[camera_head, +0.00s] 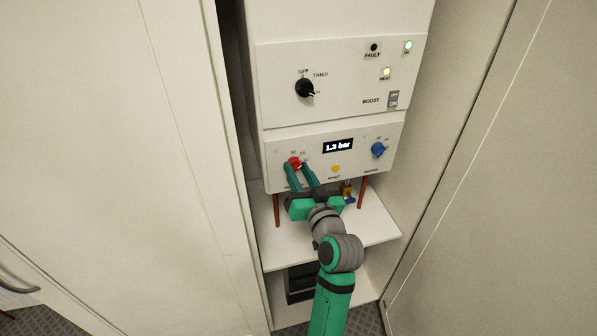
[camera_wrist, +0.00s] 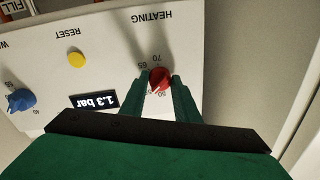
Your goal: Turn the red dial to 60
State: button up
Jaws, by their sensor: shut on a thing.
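The red dial (camera_head: 294,161) is on the lower left of the white boiler panel (camera_head: 316,175). It also shows in the wrist view (camera_wrist: 160,77), beside the word HEATING, with printed numbers around it such as 50, 65 and 70. My gripper (camera_head: 298,168) reaches up to the panel from below, with one finger on each side of the red dial. It is shut on the dial. The fingers cover part of the number ring, and the exact number the dial points to is too small to read.
A blue dial (camera_head: 378,149), a yellow reset button (camera_head: 335,169) and a display (camera_head: 338,146) reading 1.3 bar share the panel. A black timer knob (camera_head: 304,88) is above. Copper pipes (camera_head: 277,210) and a white shelf (camera_head: 375,232) are below. Cupboard walls stand close on both sides.

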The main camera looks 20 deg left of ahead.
jog(key=shift+m+t, duration=0.3)
jog(key=shift+m, duration=3.7)
jog(key=o, duration=1)
jog(key=shift+o, duration=0.2)
jog(key=shift+s+f, duration=0.1)
jog(key=v, duration=1)
jog(key=shift+s+d, duration=0.2)
jog(key=shift+s, duration=0.1)
